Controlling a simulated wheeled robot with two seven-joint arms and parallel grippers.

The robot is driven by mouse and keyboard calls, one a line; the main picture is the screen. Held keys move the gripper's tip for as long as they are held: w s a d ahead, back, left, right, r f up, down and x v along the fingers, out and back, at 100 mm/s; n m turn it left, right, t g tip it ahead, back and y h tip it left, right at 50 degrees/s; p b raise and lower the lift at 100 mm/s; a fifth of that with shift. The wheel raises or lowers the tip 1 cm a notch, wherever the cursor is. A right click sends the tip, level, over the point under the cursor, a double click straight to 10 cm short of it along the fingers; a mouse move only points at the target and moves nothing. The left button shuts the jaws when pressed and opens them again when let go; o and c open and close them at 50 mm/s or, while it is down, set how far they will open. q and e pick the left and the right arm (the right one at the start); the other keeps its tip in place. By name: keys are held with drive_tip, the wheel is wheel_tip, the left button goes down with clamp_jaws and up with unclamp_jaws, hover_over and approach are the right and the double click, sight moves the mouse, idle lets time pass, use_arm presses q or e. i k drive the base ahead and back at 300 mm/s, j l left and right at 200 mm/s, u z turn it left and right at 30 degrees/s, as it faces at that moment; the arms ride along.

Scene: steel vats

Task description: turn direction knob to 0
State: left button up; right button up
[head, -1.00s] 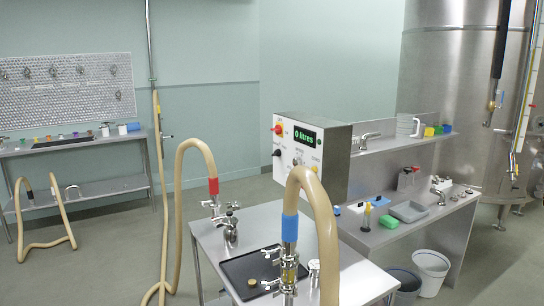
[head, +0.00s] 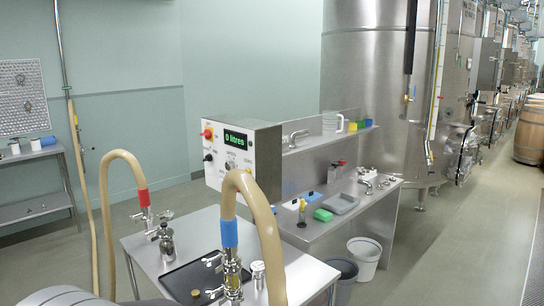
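A steel control box (head: 268,160) with a pale front panel stands behind the steel table, and its green display (head: 236,142) reads "0 litres". On the panel are a red knob on yellow (head: 207,133), a black knob (head: 208,157) and smaller controls below the display. The labels are too small to read, so I cannot tell which is the direction knob or where it points. A beige hose with a blue band (head: 230,234) arches in front of the box and hides part of the panel.
The steel table (head: 290,268) carries a black tray (head: 190,278), fittings and a hose with a red band (head: 143,197). Behind it, a bench holds a green sponge (head: 323,215) and grey tray (head: 342,204). Buckets (head: 364,258) stand below. Floor at the right is clear.

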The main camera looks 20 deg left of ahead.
sight(209, 158)
drive_tip(key=i+j+z, duration=0.15)
drive_tip(key=j+z, duration=0.3)
drive_tip(key=j, duration=0.15)
drive_tip(key=j+z, duration=0.45)
drive_tip(key=j, duration=0.15)
drive_tip(key=j+z, duration=0.45)
drive_tip(key=j, duration=0.15)
